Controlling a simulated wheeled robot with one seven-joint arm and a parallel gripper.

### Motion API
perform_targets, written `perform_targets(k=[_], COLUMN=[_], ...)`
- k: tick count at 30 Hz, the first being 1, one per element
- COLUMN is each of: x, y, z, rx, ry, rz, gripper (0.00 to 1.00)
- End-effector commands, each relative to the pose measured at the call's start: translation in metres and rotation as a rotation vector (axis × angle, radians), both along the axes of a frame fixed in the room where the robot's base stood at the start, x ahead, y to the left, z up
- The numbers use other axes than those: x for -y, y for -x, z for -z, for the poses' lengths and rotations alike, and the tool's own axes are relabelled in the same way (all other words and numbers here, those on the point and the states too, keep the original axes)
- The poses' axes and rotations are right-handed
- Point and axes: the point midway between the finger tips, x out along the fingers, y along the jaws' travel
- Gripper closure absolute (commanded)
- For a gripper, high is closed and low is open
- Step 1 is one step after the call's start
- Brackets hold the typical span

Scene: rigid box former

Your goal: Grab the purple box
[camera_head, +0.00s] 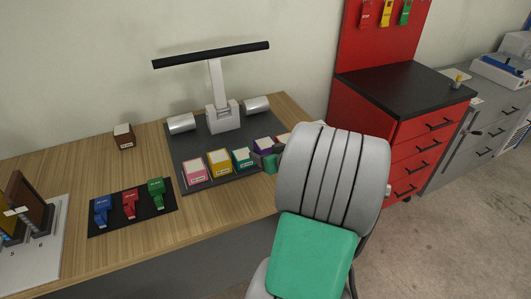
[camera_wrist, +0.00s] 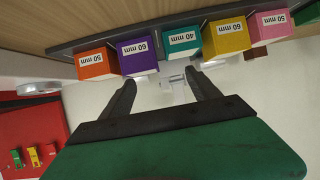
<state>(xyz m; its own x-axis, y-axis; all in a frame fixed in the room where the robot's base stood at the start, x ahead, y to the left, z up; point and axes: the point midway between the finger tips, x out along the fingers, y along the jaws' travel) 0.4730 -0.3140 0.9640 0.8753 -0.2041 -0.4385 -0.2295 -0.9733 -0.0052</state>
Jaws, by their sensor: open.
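The purple box (camera_wrist: 138,57) has a white "60 mm" label and stands in a row, between the orange box (camera_wrist: 96,64) and the teal box (camera_wrist: 182,40). The wrist view is upside down. In the head view the purple box (camera_head: 263,145) is partly hidden by my gripper and arm. My gripper (camera_wrist: 160,79) is open and empty, its two dark fingers apart. The fingers point toward the row, with one fingertip near the purple box and the other near the teal box. I see no contact, and the exact gap is hard to tell.
A yellow box (camera_head: 219,163) and a pink box (camera_head: 195,171) continue the row on the dark mat (camera_head: 190,143). A white stand with a black bar (camera_head: 212,55) rises behind. Blue, red and green clips lie on a black mat (camera_head: 110,228). A red cabinet (camera_head: 365,115) stands right.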

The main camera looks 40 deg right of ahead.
Motion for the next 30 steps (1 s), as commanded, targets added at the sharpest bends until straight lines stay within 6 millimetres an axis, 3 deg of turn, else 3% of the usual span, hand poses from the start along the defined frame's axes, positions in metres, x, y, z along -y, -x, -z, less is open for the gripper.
perform_targets(k=[1, 4, 18, 25, 30], x=[0.017, 0.030, 0.048, 0.050, 0.049], y=[0.007, 0.005, -0.055, -0.057, -0.057], z=[0.002, 0.002, 0.028, 0.030, 0.030], rx=[0.029, 0.058, 0.058, 0.059, 0.059], ry=[0.006, 0.018, 0.020, 0.021, 0.020], rz=[0.035, 0.057, 0.053, 0.055, 0.055], gripper=[0.29, 0.29, 0.29, 0.29, 0.42])
